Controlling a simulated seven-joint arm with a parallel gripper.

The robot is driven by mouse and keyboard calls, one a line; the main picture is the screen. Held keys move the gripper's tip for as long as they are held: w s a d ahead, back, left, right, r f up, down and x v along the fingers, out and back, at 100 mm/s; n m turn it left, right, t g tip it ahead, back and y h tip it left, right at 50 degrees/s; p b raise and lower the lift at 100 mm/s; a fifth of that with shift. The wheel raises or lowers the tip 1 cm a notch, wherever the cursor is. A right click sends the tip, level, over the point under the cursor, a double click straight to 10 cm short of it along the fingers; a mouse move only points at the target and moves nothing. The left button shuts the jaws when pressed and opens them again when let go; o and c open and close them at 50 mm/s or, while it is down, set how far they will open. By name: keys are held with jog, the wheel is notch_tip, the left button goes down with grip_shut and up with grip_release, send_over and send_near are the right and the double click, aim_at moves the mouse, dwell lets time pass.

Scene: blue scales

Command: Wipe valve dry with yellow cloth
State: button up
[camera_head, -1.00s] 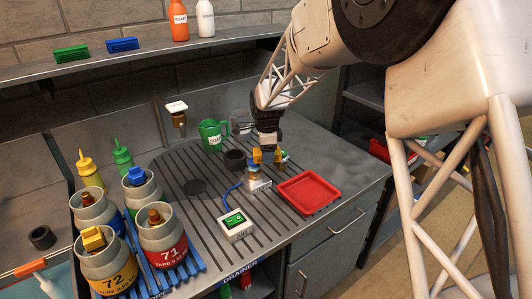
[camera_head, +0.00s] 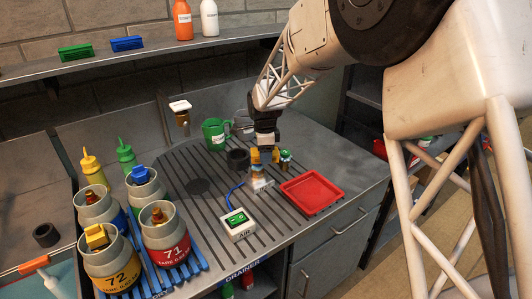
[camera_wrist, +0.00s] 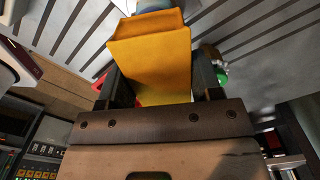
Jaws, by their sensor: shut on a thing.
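My gripper (camera_head: 264,157) points down over the ribbed drainer, shut on a yellow cloth (camera_wrist: 150,65). The cloth looks like a thick folded block between the two fingers in the wrist view. Below it stands a small pale air stand (camera_head: 261,184) with a blue hose; its blue top is close to the cloth's far edge in the wrist view, and I cannot tell if they touch. A small brass-and-green piece, which looks like the valve (camera_head: 286,158), stands just right of my gripper. It shows partly behind the right finger in the wrist view (camera_wrist: 222,76).
A red tray (camera_head: 313,207) lies right of the stand. A white switch box (camera_head: 237,224) sits in front. Several grey pots, including pot 71 (camera_head: 170,240), crowd the left front.

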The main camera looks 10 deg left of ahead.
jog(key=shift+d, duration=0.2)
jog(key=shift+w+d+f, duration=0.1)
jog(key=shift+w+d, duration=0.05)
jog(key=shift+d, duration=0.25)
jog(key=shift+d+f, duration=0.1)
jog(key=shift+d, duration=0.2)
jog(key=shift+c, duration=0.8)
jog(key=shift+a, duration=0.1)
jog(key=shift+s+a, duration=0.2)
jog(key=shift+a, duration=0.55)
jog(key=shift+d, duration=0.2)
jog(key=shift+d, duration=0.15)
jog(key=shift+w+d+r, duration=0.25)
jog(key=shift+d, duration=0.25)
